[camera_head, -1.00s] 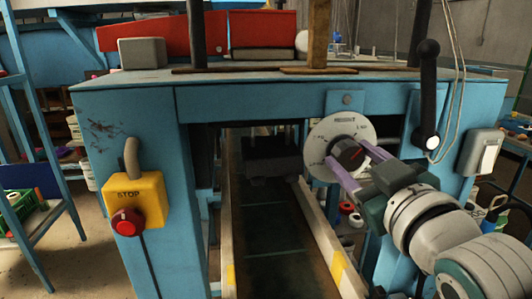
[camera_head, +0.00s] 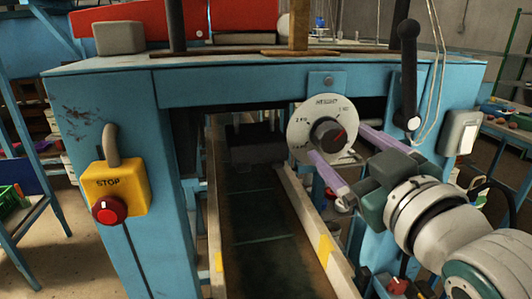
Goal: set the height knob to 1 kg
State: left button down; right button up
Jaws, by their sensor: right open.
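The height knob (camera_head: 324,135) is dark and round, at the centre of a pale dial plate (camera_head: 301,145) on the front of the blue machine. Its red mark points to the right and slightly up. The dial's print is small; a label at its left looks like 2 KG, and the one at upper right is hard to read. My right gripper (camera_head: 338,142) is open, with one purple finger low left and the other at the right of the knob. The knob shows uncovered between the fingertips; I cannot tell whether either touches the dial. My left gripper is out of view.
A yellow stop box (camera_head: 124,190) with a red button is on the left post. A black lever (camera_head: 408,70) stands right of the dial, with a hanging cord and a pale switch box (camera_head: 459,132) beyond. A conveyor (camera_head: 260,240) runs below, between pale rails.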

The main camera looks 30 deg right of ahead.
jog(key=b+v, duration=0.1)
jog(key=v, duration=0.6)
dwell(0.3)
